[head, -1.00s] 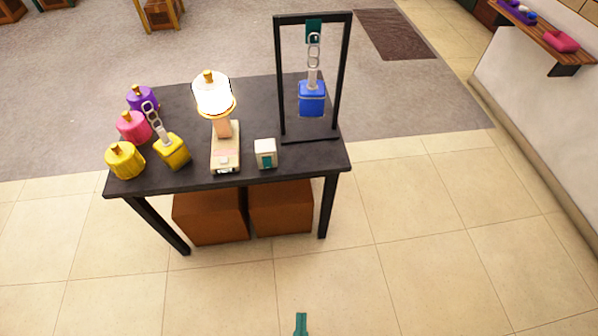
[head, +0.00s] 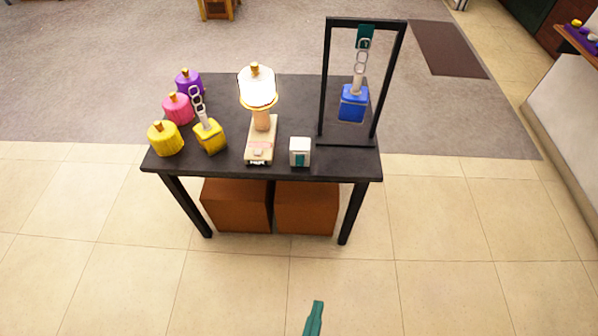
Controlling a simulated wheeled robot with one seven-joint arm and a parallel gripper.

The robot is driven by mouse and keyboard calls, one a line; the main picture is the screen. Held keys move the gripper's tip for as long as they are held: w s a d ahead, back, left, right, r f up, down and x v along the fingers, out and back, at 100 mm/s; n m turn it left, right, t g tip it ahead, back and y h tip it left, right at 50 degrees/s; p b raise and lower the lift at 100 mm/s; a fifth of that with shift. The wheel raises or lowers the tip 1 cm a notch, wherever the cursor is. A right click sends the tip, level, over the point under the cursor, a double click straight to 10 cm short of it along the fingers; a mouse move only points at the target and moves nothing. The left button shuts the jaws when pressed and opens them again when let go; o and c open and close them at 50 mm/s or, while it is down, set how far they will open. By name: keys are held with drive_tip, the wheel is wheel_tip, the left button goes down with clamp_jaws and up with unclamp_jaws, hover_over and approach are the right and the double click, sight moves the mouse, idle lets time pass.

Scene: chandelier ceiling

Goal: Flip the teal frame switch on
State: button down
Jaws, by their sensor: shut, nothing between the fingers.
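A small white box with a teal rocker on its front, the teal switch (head: 300,153), sits at the front edge of the dark table (head: 225,165). To its right on the table stands a black upright frame (head: 324,85) with a teal block (head: 365,37) at its top. A blue lantern-like block (head: 352,103) hangs from that block by a chain of grey links. My gripper (head: 315,308) shows as a narrow teal tip at the bottom edge. It is shut and empty, in front of the table and well apart from the switch. The rocker's position is too small to tell.
A glowing lamp (head: 257,88) on a pale base stands left of the switch. A yellow block with links (head: 209,137) and yellow, pink and purple pots (head: 178,108) stand further left. Brown boxes (head: 236,206) sit under the table. The tiled floor in front is clear.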

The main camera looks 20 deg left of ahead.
drive_tip(key=w+a+f+n+y, duration=0.1)
drive_tip(key=w+a+n, duration=0.4)
drive_tip(key=w, duration=0.4)
drive_tip(key=w+a+f+n+y, duration=0.1)
drive_tip(key=w+a+n, duration=0.3)
drive_tip(key=w+n, duration=0.3)
drive_tip(key=w+a+n+y, duration=0.1)
drive_tip(key=w+a+n, duration=0.4)
drive_tip(key=w, duration=0.6)
drive_tip(key=shift+w+a+f+n+y, duration=0.3)
drive_tip(key=shift+f+n+y, duration=0.1)
drive_tip(key=shift+n, duration=0.2)
approach(299, 165)
drive_tip(key=x, duration=0.5)
drive_tip(key=shift+w+a, duration=0.1)
drive_tip(key=shift+w, duration=0.05)
drive_tip(key=shift+w+a+f, duration=0.1)
drive_tip(key=shift+w+a, duration=0.05)
drive_tip(key=shift+w, duration=0.35)
drive_tip(key=shift+w+f, duration=0.15)
drive_tip(key=shift+w, duration=0.05)
